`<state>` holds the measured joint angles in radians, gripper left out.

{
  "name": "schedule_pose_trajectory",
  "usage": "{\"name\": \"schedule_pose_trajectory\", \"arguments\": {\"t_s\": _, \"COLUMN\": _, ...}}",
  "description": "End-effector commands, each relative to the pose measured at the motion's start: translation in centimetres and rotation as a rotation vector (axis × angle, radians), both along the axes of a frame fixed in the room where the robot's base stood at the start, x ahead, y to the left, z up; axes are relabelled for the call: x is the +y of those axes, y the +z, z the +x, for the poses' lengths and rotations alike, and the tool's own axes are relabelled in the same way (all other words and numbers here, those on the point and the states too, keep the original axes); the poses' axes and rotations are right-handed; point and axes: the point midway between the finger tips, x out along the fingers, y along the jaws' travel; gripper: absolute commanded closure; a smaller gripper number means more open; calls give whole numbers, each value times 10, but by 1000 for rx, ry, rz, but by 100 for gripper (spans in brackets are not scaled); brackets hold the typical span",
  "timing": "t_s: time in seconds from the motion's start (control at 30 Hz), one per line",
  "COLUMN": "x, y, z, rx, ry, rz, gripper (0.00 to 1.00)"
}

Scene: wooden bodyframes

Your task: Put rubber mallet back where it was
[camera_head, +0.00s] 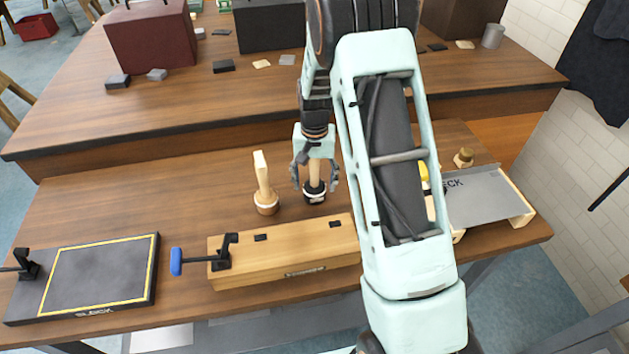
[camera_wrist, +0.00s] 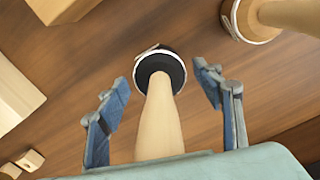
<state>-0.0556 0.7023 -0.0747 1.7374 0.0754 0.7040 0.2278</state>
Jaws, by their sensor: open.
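The rubber mallet (camera_head: 314,194), with a black head and pale wooden handle, stands upright on the table, head down. In the wrist view its black head (camera_wrist: 160,68) is beyond the fingertips and its handle runs back between the fingers toward the palm. My gripper (camera_head: 315,183) points down over the mallet, open, with one finger on each side of the handle. In the wrist view gaps show between both fingers and the handle. The handle's top end is hidden by the gripper's palm.
Another mallet with a wooden head (camera_head: 266,201) stands upright just left. A long wooden box (camera_head: 290,255) with a blue-handled clamp (camera_head: 196,260) lies in front. A black mat (camera_head: 95,275) is at left, a grey metal plate (camera_head: 485,197) at right. A raised shelf (camera_head: 180,105) runs behind.

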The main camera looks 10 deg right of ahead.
Motion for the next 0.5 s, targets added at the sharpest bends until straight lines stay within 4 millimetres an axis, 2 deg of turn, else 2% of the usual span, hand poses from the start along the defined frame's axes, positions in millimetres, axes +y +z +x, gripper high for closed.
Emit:
{"name": "schedule_pose_trajectory", "arguments": {"t_s": 0.17, "x": 0, "y": 11, "z": 1, "rx": -3, "ry": 0, "rz": 0, "gripper": 40}}
{"name": "schedule_pose_trajectory", "arguments": {"t_s": 0.5, "x": 0, "y": 82, "z": 1, "rx": -5, "ry": 1, "rz": 0, "gripper": 40}}
